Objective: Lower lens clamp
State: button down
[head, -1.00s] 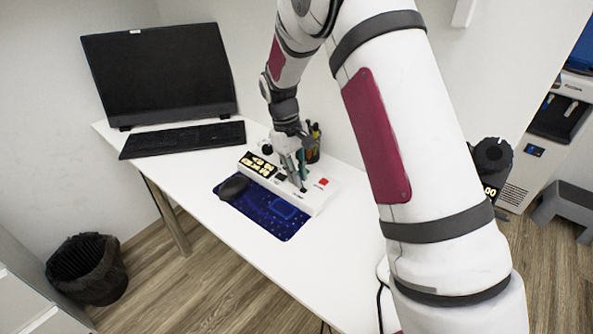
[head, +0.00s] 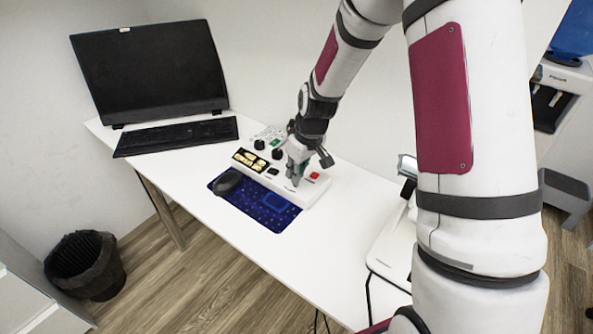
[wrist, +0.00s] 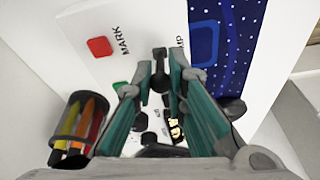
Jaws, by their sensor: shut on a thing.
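A white control box (head: 313,193) stands on the table; it also shows in the wrist view (wrist: 82,25). In the wrist view, a small black lever (wrist: 159,78) rises by a label of which only "MP" shows. My gripper (head: 292,182) is over the right half of the box, pointing down. In the wrist view, the fingertips of my gripper (wrist: 160,77) are closed in on both sides of the lever. In the head view my fingers hide the lever, so its tilt is hard to tell.
The box carries a red button (wrist: 99,47) marked MARK, a green button (wrist: 120,89), dark knobs and a lit display (head: 250,160). A blue mat (head: 262,208) with a black mouse (head: 228,182) lies in front. A pen cup (wrist: 77,128) stands close by.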

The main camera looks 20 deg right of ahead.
dwell(0.3)
jog(key=c, duration=1.6)
grip_release()
jog(key=shift+o, duration=0.2)
jog(key=v, duration=1.2)
jog(key=shift+c, duration=0.6)
